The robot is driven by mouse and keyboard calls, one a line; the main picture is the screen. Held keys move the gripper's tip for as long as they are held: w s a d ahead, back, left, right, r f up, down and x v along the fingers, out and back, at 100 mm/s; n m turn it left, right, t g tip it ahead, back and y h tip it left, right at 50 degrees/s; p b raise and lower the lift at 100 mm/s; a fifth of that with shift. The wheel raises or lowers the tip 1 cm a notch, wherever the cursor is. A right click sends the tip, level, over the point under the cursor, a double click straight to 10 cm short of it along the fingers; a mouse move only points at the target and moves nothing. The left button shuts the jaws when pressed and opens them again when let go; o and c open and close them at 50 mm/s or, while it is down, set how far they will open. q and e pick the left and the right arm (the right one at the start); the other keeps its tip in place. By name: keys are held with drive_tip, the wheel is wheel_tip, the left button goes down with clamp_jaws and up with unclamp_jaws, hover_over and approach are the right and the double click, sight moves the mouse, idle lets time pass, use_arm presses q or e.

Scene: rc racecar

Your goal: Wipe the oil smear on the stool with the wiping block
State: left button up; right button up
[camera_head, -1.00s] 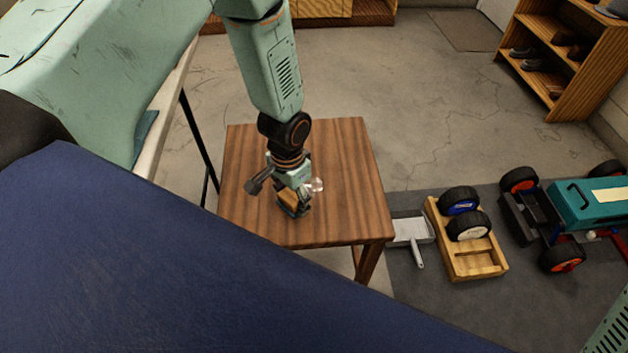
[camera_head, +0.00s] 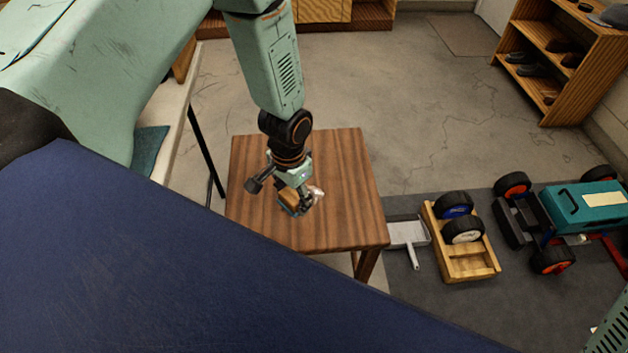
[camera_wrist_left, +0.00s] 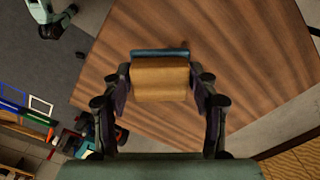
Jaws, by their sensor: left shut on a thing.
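My left gripper (camera_head: 297,203) is over the wooden stool (camera_head: 345,190), pointing down at its top. In the left wrist view its two fingers (camera_wrist_left: 160,88) are shut on the wiping block (camera_wrist_left: 160,78), a tan wooden block with a blue-grey strip along its far edge. The block (camera_head: 289,197) also shows in the head view, at or just above the stool top; I cannot tell if it touches. The stool top fills much of the wrist view (camera_wrist_left: 230,40). I cannot make out a clear oil smear; the gripper may hide it.
Right of the stool, on a dark mat, are a dustpan (camera_head: 408,234), a wooden crate with wheels (camera_head: 470,265) and a teal RC car (camera_head: 585,208). A shelf (camera_head: 560,60) stands at the back right. The floor behind the stool is clear.

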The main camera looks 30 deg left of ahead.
use_arm(q)
wheel_tip(320, 180, up, 2)
drive_tip(key=shift+r+p, duration=0.1)
drive_tip(key=shift+p, duration=0.65)
drive_tip(key=shift+d, duration=0.1)
